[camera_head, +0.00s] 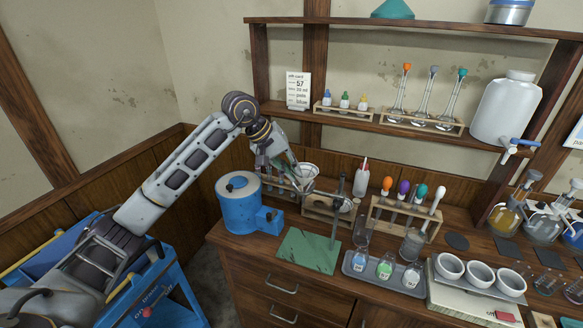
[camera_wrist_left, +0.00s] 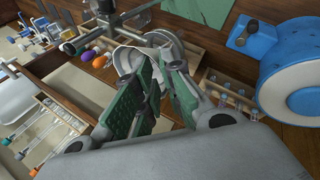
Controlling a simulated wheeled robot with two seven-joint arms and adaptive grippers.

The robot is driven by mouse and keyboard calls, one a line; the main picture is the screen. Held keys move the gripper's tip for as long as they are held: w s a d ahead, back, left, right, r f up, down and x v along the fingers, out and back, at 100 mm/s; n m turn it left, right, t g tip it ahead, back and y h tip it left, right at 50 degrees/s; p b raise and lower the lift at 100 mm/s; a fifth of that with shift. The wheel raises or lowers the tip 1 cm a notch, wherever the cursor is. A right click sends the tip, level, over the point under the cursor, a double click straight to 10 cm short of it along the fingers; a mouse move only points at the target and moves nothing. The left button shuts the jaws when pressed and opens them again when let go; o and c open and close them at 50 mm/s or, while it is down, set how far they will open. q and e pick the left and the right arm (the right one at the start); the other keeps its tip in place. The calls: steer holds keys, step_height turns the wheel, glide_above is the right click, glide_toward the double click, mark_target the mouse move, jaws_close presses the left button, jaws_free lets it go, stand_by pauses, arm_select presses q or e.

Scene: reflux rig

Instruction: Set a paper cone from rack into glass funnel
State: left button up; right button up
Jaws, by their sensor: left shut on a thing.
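My left gripper (camera_head: 288,174) reaches in from the left above the back of the bench. It is shut on a white paper cone (camera_head: 307,170), whose round rim shows beside the fingertips. In the left wrist view the green-padded fingers (camera_wrist_left: 152,80) are close together, with a pale cone (camera_wrist_left: 128,58) at their tips. A second pale round rim (camera_wrist_left: 172,42) shows just behind; I cannot tell whether it is the glass funnel. A wooden rack (camera_head: 318,216) stands just below and right of the gripper. My right gripper is not in view.
A stand with a green base (camera_head: 308,252) and upright rod is close in front of the rack. A blue round device (camera_head: 240,205) sits left of it. A test-tube rack (camera_head: 405,217) and a grey tray of bottles (camera_head: 352,262) stand to the right. A shelf hangs above.

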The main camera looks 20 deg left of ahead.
arm_select(q)
steer(key=shift+f+b, duration=0.95)
steer(key=shift+f, duration=0.2)
steer(key=o, duration=0.7)
steer(key=shift+r, duration=0.1)
steer(key=shift+r+p, duration=1.25)
steer(key=shift+r, duration=1.6)
